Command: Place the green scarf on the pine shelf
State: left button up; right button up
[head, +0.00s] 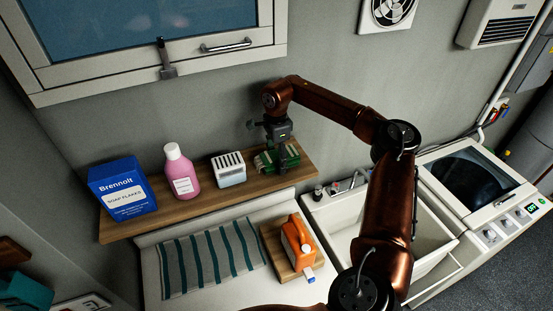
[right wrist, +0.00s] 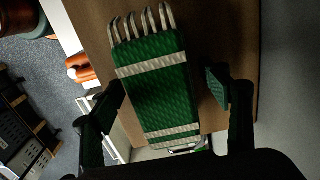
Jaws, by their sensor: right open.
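The green scarf (head: 265,163) is folded into a flat block with pale stripes. It lies on the right end of the pine shelf (head: 160,221). In the right wrist view the scarf (right wrist: 158,92) shows its pale fringe at the top, with the wooden shelf (right wrist: 235,40) behind it. My right gripper (head: 281,152) is at the scarf, pointing down from above. Its fingers (right wrist: 165,95) are open, one on each side of the scarf, with visible gaps. My left gripper is not in view.
Below are a striped towel (head: 210,258), an orange jug (head: 297,241) on a board, and a sink (head: 345,238).

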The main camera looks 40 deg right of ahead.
aim_at(277, 154)
jog(key=shift+r, duration=0.5)
notch_tip(277, 154, up, 11)
jog(key=b, duration=0.3)
jog(key=shift+r, duration=0.2)
jog(key=shift+f, duration=0.15)
